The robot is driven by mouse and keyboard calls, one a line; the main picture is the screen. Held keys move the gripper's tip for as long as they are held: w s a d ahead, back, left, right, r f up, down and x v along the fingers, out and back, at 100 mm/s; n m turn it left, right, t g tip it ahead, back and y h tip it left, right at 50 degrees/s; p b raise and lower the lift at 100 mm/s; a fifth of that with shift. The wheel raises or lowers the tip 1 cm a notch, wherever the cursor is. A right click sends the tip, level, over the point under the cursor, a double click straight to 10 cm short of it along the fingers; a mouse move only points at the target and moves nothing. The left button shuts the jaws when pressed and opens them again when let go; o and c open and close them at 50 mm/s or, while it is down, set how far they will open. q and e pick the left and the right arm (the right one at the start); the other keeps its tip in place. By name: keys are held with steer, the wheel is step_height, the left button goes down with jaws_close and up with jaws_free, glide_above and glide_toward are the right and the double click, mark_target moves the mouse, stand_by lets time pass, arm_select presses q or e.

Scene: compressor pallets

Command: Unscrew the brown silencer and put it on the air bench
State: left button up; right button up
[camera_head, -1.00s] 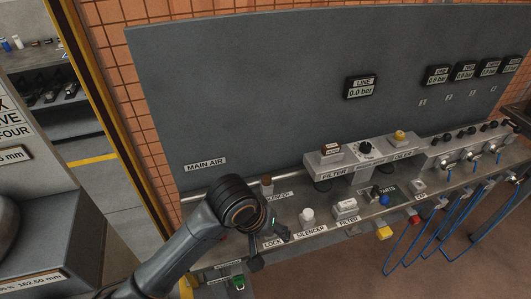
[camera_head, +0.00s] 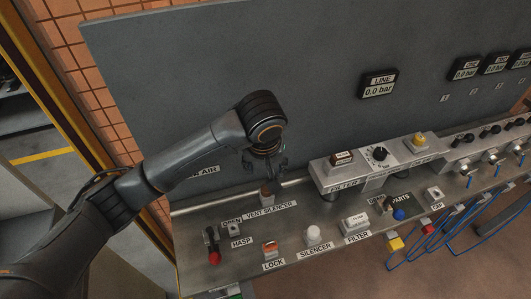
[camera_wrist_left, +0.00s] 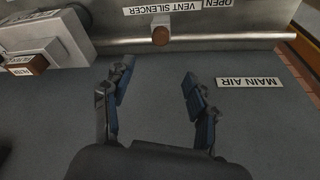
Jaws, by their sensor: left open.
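The brown silencer (camera_head: 267,188) stands upright at the back of the air bench (camera_head: 205,275), behind the "VENT SILENCER" label. It also shows in the left wrist view (camera_wrist_left: 161,36), at the top beside the metal pipe. My left gripper (camera_head: 264,168) hangs just above the silencer, in front of the grey panel. In the left wrist view its two fingers (camera_wrist_left: 157,75) are spread and empty, apart from the silencer. A white silencer (camera_head: 312,234) stands near the bench's front by the "SILENCER" label. My right gripper is not in view.
The grey filter block (camera_head: 330,178) stands right of the brown silencer. A red-handled valve (camera_head: 213,250), a red lock (camera_head: 270,248) and a white filter (camera_head: 354,222) sit along the front. Blue hoses (camera_head: 470,235) hang at the right.

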arm_select(q)
glide_toward(267, 189)
steer(key=p+x, duration=0.1)
steer(key=x, duration=0.6)
steer(key=shift+w+f, duration=0.3)
steer(key=shift+f, duration=0.25)
steer(key=shift+w+f, duration=0.1)
steer(key=shift+f, duration=0.05)
steer(key=c, duration=1.2)
steer(key=shift+d+f+n, duration=0.1)
steer(key=shift+n, duration=0.7)
jaws_close()
steer(key=shift+n+y, duration=0.5)
steer(key=shift+n, duration=0.5)
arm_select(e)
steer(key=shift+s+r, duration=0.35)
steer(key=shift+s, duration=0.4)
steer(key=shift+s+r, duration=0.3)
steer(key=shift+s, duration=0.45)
